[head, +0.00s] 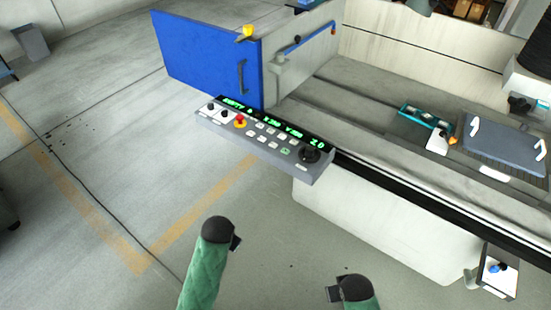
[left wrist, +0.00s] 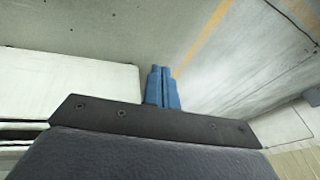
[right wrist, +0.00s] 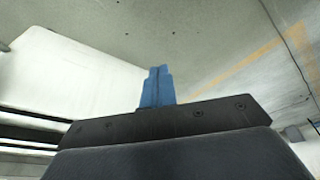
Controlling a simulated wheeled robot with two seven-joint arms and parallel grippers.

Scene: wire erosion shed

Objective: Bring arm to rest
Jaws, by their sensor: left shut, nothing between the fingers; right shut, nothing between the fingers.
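My left arm, in a green sleeve with a dark end, comes in at the bottom of the head view. The left gripper's blue fingers (left wrist: 162,70) are together and empty in the left wrist view. My right arm's dark end shows lower and further right in the head view. The right gripper's blue fingers (right wrist: 158,70) are together and empty in the right wrist view. In the head view both arm ends appear over the floor, in front of the machine and apart from it. The fingers themselves cannot be made out there.
A grey control panel (head: 252,146) with a lit green display juts out ahead. Behind it are an open blue door (head: 205,62) and the machine bed. The machine's pale base (head: 375,225) stands right of centre.

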